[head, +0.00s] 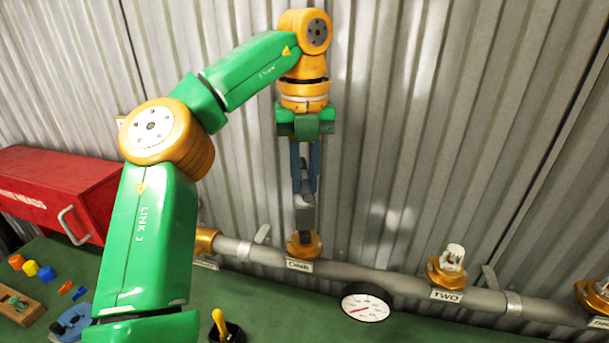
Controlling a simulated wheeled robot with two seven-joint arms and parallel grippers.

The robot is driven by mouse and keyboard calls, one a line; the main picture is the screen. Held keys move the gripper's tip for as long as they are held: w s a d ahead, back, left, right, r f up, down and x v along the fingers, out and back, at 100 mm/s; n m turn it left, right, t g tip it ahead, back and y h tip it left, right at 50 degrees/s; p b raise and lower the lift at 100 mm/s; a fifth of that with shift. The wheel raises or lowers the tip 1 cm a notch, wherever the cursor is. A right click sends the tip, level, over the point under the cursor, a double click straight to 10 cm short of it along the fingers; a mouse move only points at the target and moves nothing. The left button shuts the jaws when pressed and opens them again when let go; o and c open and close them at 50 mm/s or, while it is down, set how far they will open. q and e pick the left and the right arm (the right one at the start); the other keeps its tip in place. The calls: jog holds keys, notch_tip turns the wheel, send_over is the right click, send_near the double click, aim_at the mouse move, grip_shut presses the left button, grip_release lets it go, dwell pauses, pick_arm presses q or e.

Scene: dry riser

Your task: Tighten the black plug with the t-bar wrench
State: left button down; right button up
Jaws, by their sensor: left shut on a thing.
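My left gripper (305,190) points straight down with its blue fingers shut on a grey t-bar wrench (305,218). The wrench hangs upright, its lower end at the leftmost labelled brass outlet (303,246) on the grey pipe. I cannot tell whether the wrench is seated or just above. The black plug cannot be made out; the wrench may cover it. My right gripper is not in view.
The pipe (390,283) runs along the corrugated wall, with a brass outlet (447,272) marked TWO and another (597,293) at the right edge. A round gauge (366,302) sits in front.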

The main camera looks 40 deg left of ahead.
pick_arm(q)
jog(key=shift+r+p, duration=1.85)
jog(key=shift+r, duration=0.4)
jog(key=shift+d+r+b, duration=0.1)
jog(key=shift+r+b, duration=0.2)
jog(key=shift+r, duration=0.3)
